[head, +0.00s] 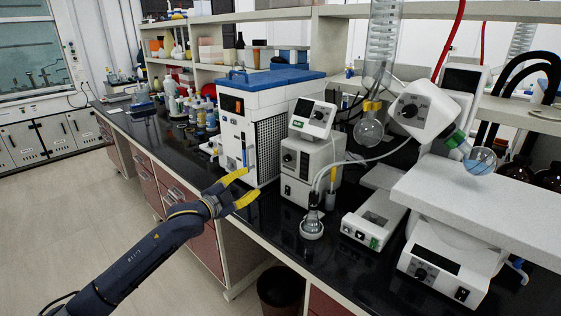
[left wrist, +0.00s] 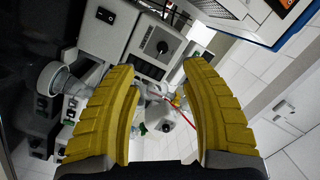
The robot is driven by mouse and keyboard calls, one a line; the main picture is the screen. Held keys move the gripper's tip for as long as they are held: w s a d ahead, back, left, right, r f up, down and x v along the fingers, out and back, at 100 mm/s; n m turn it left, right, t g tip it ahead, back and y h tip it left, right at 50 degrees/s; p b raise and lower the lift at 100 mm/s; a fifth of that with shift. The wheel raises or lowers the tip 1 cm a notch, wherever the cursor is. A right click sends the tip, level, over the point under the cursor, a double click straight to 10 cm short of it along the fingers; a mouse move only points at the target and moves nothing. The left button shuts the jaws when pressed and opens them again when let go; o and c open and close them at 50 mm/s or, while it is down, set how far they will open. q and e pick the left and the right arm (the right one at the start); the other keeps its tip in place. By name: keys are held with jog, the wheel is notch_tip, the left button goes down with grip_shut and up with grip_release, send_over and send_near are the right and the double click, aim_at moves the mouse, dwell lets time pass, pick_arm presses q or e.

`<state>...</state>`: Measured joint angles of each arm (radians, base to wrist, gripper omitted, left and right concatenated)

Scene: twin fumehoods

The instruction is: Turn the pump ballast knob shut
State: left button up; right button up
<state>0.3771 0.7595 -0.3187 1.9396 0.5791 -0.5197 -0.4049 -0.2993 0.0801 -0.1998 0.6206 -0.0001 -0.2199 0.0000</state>
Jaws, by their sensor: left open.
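The pump is a white box (head: 316,178) on the black bench, with a small display unit on top. Its dark round knob (head: 288,157) is on the front face. In the left wrist view the knob (left wrist: 162,47) shows ahead, between and a little beyond the fingertips. My left gripper (head: 252,182) has yellow fingers, spread and empty, at the bench's front edge, left of the pump and apart from it. The open fingers also frame the left wrist view (left wrist: 161,66). I cannot read the knob's setting. My right gripper is not in view.
A blue-topped white chiller (head: 238,130) stands just left of the pump, close behind my gripper. A small glass flask (head: 312,225) with tubing stands in front of the pump. A rotary evaporator (head: 430,105) is on the right. A dark bin (head: 281,288) is below the bench.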

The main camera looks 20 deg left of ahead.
pick_arm(q)
jog(key=d+r, duration=0.1)
send_near(285, 159)
jog(key=shift+m+h, duration=0.3)
jog(key=x, duration=0.9)
jog(key=shift+w+f, duration=0.1)
jog(key=shift+w, duration=0.15)
grip_shut()
